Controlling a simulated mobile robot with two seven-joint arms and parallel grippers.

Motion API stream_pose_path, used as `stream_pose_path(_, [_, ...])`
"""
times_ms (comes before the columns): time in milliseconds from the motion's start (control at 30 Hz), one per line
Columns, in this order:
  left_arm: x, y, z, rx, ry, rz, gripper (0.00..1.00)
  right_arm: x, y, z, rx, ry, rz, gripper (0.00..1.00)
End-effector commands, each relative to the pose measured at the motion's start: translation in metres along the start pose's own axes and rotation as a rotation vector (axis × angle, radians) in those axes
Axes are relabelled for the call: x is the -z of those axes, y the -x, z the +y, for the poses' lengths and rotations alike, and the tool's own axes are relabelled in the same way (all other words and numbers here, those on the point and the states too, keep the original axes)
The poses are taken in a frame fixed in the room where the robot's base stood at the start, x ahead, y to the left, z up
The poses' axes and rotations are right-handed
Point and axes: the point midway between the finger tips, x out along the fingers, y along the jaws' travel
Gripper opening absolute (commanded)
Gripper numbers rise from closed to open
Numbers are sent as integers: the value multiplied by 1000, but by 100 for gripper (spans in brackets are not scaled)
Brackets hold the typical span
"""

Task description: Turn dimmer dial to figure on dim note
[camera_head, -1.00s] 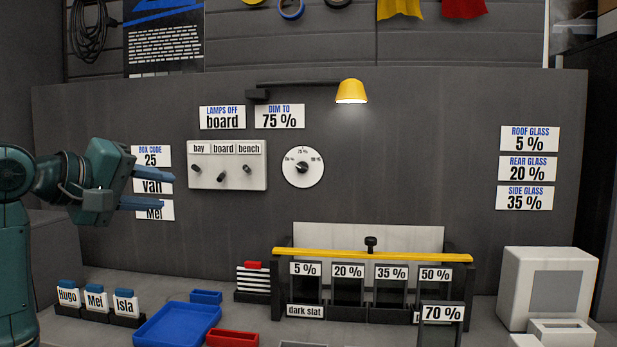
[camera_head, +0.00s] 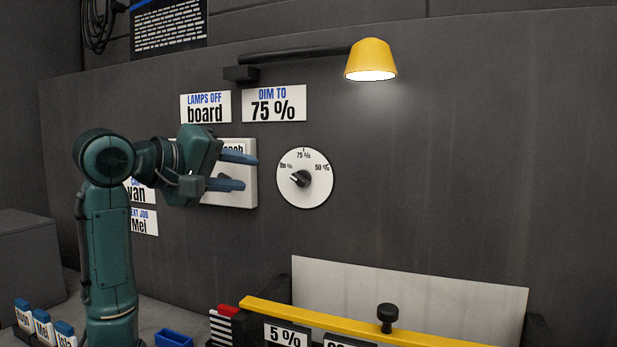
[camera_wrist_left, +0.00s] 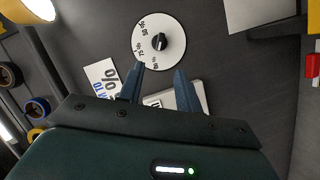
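The dimmer dial (camera_head: 305,179) is a round white plate with a black knob on the grey wall. Its marks read 75 % at the top and 50 % at the right; the left mark is hard to read. The knob's pointer is toward the left mark. The dim note (camera_head: 274,103) above reads "DIM TO 75 %". My left gripper (camera_head: 238,172) is open and empty, left of the dial and apart from it, in front of the switch panel. In the left wrist view the dial (camera_wrist_left: 159,42) lies beyond the fingertips (camera_wrist_left: 160,70). My right gripper is not in view.
The switch panel (camera_head: 240,200) is partly hidden behind my left gripper. A lit yellow lamp (camera_head: 371,60) hangs above right of the dial. A yellow bar (camera_head: 350,322) crosses the rack below. The wall right of the dial is clear.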

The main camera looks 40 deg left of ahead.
Motion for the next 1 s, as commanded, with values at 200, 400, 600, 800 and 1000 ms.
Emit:
stream_pose_path(200, [0, -33, 1, 2, 3, -5, 35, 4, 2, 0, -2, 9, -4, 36])
stream_pose_path(400, [0, -76, 1, 3, 3, -4, 35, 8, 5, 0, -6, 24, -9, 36])
stream_pose_path(600, [0, -110, 1, 2, 2, -2, 35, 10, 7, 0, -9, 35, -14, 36])
stream_pose_path(800, [0, -126, 0, 1, 0, -1, 35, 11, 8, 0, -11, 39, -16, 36])
stream_pose_path(1000, [0, -128, 0, 0, -1, 0, 35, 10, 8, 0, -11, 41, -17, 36])
